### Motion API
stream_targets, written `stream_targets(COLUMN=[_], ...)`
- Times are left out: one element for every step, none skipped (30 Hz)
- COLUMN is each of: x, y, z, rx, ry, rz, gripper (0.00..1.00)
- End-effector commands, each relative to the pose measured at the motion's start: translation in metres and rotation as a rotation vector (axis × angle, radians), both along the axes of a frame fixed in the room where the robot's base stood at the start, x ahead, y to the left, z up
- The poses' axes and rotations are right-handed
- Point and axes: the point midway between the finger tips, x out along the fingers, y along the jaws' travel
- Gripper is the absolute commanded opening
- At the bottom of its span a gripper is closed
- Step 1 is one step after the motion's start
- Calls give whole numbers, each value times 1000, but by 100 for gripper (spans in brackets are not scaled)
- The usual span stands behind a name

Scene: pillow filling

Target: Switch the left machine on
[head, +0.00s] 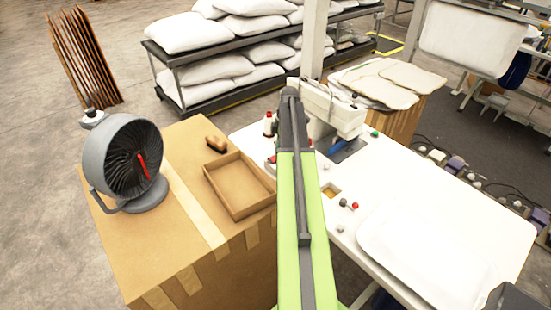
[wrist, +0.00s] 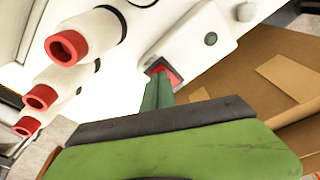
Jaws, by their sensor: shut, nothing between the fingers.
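A white sewing machine (head: 345,112) stands on the white table, partly hidden behind my arm in the head view. In the wrist view, a white box carries a dark-framed red switch (wrist: 162,70) and a round dark green button (wrist: 210,39). My gripper (wrist: 158,90), with narrow green fingers, is shut and empty. Its tips are right at the red switch and cover part of it. I cannot tell whether they touch or press it. In the head view my arm hides the gripper and the switch.
White cones with red ends (wrist: 68,47) stand close beside my gripper. A cardboard box (head: 165,255) left of the table holds a grey fan (head: 120,165) and an open tray (head: 240,187). A white pillow (head: 425,240) lies on the table's near right.

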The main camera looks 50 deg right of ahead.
Motion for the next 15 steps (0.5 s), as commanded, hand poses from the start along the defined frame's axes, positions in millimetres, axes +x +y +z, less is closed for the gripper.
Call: stream_targets(x=[0,0,0,0,0,0,0,0,0,0,0,0,0,0,0], y=[0,0,0,0,0,0,0,0,0,0,0,0,0,0,0], z=[-2,-2,-3,-3,-4,-4,-5,-5,-6,-6,-7,-7,-8,-8,-7], rx=[0,0,0,0,0,0,0,0,0,0,0,0,0,0,0], ry=[0,0,0,0,0,0,0,0,0,0,0,0,0,0,0], rz=[0,0,0,0,0,0,0,0,0,0,0,0,0,0,0], gripper=[0,0,0,0,0,0,0,0,0,0,0,0,0,0,0])
